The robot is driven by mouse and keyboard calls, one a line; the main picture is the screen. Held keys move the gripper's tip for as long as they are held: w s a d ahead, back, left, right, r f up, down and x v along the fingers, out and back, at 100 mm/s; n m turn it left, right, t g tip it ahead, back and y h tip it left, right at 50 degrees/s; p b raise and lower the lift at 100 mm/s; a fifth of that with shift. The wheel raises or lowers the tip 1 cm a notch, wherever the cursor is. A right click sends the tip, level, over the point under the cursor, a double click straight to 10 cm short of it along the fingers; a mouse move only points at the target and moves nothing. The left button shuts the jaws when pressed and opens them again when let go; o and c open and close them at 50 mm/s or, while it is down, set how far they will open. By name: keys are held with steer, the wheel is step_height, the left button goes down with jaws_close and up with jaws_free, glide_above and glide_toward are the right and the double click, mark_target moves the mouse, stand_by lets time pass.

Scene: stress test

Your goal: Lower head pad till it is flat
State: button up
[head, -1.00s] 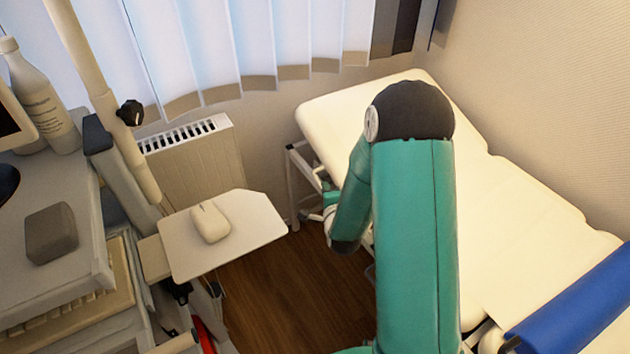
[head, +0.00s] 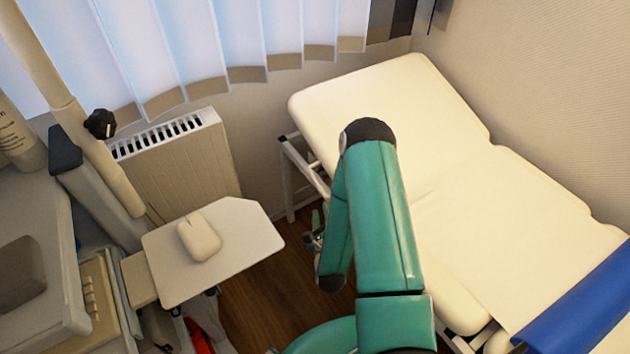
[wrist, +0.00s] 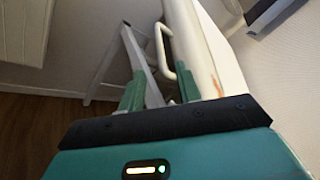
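The cream head pad (head: 390,100) is the far end of the treatment couch, by the window. It looks raised above its white frame (head: 300,175), but its exact tilt is hard to tell. My gripper (head: 316,238) is low at the pad's left side, partly hidden by my green arm. In the wrist view my gripper (wrist: 160,92) has two green fingers apart with nothing seen held between them. A white looped handle (wrist: 160,50) runs along the pad's edge (wrist: 192,45), just beyond the fingertips. Contact with it is not visible.
A tray with a white mouse (head: 199,237) juts out left of my arm. A radiator (head: 175,160) stands under the blinds. A desk unit (head: 35,260) fills the left. A blue roll (head: 580,305) lies at the couch's right. Some wooden floor (head: 265,300) is free.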

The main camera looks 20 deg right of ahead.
mark_target(318, 187)
steer(key=x, duration=1.2)
steer(key=shift+w+d+f, duration=0.1)
steer(key=shift+w+d, duration=0.05)
steer(key=shift+w, duration=0.1)
jaws_close()
